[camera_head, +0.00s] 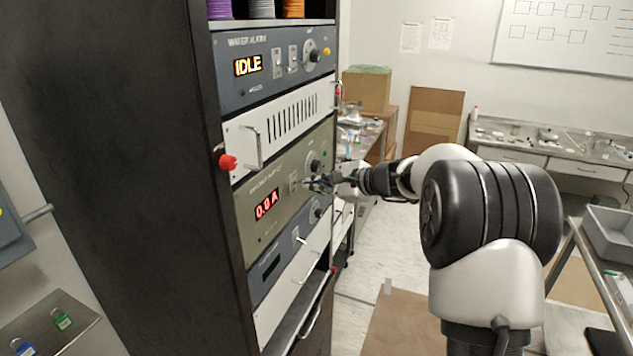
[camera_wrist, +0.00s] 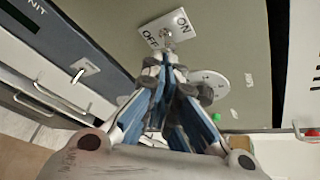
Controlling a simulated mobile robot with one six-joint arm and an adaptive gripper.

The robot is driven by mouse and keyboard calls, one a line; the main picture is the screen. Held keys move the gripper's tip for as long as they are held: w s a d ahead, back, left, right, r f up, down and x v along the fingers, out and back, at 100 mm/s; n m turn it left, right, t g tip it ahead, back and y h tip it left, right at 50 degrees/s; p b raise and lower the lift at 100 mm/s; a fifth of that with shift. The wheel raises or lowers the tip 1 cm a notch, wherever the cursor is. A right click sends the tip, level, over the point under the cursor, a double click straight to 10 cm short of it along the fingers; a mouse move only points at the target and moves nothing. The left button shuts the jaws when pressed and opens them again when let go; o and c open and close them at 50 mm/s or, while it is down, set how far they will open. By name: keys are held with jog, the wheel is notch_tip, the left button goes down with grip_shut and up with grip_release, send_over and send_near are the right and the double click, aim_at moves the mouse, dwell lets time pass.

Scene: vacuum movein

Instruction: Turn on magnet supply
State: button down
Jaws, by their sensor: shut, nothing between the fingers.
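The magnet supply (camera_head: 255,226) is a beige-olive panel in the black rack, with a red display (camera_head: 267,204) reading 0.0 A. Its small white switch plate (camera_head: 293,183) is just left of my gripper (camera_head: 311,184). In the wrist view the switch plate (camera_wrist: 180,22) is marked ON and OFF, with a small metal lever at its middle. My gripper (camera_wrist: 163,66) is shut and empty, its tips at or very near the lever. I cannot tell whether they touch, or which way the lever points. A round knob (camera_wrist: 214,79) is partly hidden behind a finger.
A dark-blue unit (camera_head: 270,264) with a similar switch lies below.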

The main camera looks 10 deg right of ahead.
jog(key=shift+r+p, duration=0.4)
jog(key=shift+r, duration=0.4)
jog(key=shift+d+r, duration=0.1)
jog(key=shift+r, duration=0.05)
